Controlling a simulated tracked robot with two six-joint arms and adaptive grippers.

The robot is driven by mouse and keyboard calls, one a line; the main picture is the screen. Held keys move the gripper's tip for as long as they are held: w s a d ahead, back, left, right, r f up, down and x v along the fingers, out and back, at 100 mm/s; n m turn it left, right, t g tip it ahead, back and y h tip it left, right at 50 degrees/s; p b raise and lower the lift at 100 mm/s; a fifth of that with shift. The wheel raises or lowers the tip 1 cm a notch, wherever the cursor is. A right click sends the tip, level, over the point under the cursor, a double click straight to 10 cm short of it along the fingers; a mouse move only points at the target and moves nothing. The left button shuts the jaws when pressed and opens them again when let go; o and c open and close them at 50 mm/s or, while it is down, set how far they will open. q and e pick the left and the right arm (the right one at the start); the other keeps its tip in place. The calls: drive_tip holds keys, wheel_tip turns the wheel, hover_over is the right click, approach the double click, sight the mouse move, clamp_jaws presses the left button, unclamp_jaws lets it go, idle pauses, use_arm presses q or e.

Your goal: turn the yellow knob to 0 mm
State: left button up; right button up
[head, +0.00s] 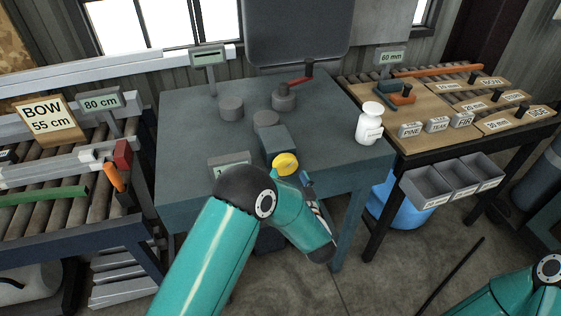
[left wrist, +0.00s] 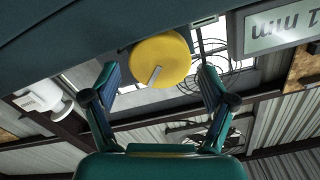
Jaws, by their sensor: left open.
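The yellow knob (head: 285,164) sits on the front of the grey-blue machine table, beside a blue-grey block. In the left wrist view the round knob (left wrist: 165,55) shows its face, with a pale pointer line running down from near its centre. My left gripper (left wrist: 158,78) is open, with one finger on either side of the knob and gaps between. In the head view my arm hides most of this gripper. A display sign (left wrist: 285,30) appears upside down and cut off, showing a 1 and mm. My right arm shows at the lower right; its gripper is out of view.
The machine table (head: 330,128) carries round posts, a red-handled crank (head: 296,85) and a white bottle (head: 369,123). A roller bench with signs stands left. A wooden-topped bench (head: 440,128) with labelled blocks and grey bins (head: 428,187) stands right.

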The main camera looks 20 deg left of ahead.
sight(286, 168)
use_arm(q)
drive_tip(key=shift+p+x, duration=0.3)
drive_tip(key=shift+x, duration=1.75)
drive_tip(key=shift+c, duration=0.2)
drive_tip(key=c, duration=0.8)
drive_tip(key=shift+a, duration=0.35)
drive_tip(key=shift+c, duration=0.2)
drive_tip(key=shift+d, duration=0.25)
